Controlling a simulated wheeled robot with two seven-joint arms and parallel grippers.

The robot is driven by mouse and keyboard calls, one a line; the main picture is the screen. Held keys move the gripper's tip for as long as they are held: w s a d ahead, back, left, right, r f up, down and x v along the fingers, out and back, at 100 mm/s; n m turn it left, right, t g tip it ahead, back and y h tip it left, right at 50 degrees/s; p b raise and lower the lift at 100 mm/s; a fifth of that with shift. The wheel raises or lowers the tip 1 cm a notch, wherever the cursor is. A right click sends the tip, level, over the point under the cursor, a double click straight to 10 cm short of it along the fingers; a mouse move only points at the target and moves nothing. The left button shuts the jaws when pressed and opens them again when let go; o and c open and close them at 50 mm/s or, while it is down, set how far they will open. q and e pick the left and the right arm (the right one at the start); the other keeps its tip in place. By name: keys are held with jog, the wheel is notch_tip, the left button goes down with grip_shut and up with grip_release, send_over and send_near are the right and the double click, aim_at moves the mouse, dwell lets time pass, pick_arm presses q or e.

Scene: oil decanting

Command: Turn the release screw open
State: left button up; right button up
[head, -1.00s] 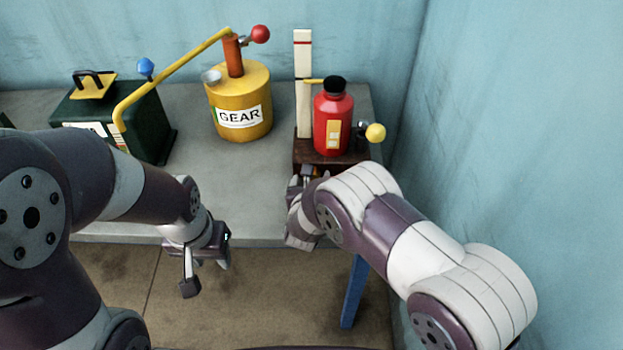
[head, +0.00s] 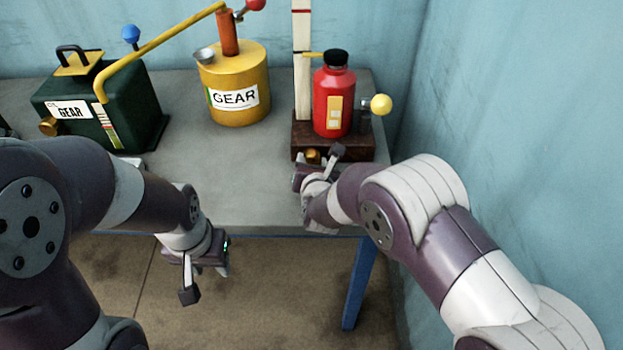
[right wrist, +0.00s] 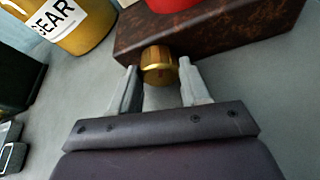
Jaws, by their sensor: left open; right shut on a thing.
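The release screw is a brass knob (head: 313,156) on the front of the dark brown wooden base (head: 362,147). In the right wrist view the ribbed knob (right wrist: 158,65) sits between the two fingertips of my right gripper (right wrist: 158,75), which is shut on it. In the head view my right gripper (head: 318,163) is at the front of the base and partly hides the knob. My left gripper (head: 205,283) is open and empty, low in front of the table edge.
A red bottle (head: 333,103) stands on the base beside a white post (head: 302,70) and a yellow-balled lever (head: 381,104). A yellow GEAR can (head: 240,85) and green GEAR tank (head: 108,105) stand left. The grey table (head: 235,165) between is clear.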

jog(key=o, duration=1.1)
jog(key=shift+c, duration=0.2)
jog(key=v, duration=1.2)
jog(key=shift+s+d+r+p, duration=0.2)
jog(key=shift+s+p, duration=0.05)
jog(key=shift+p, duration=0.1)
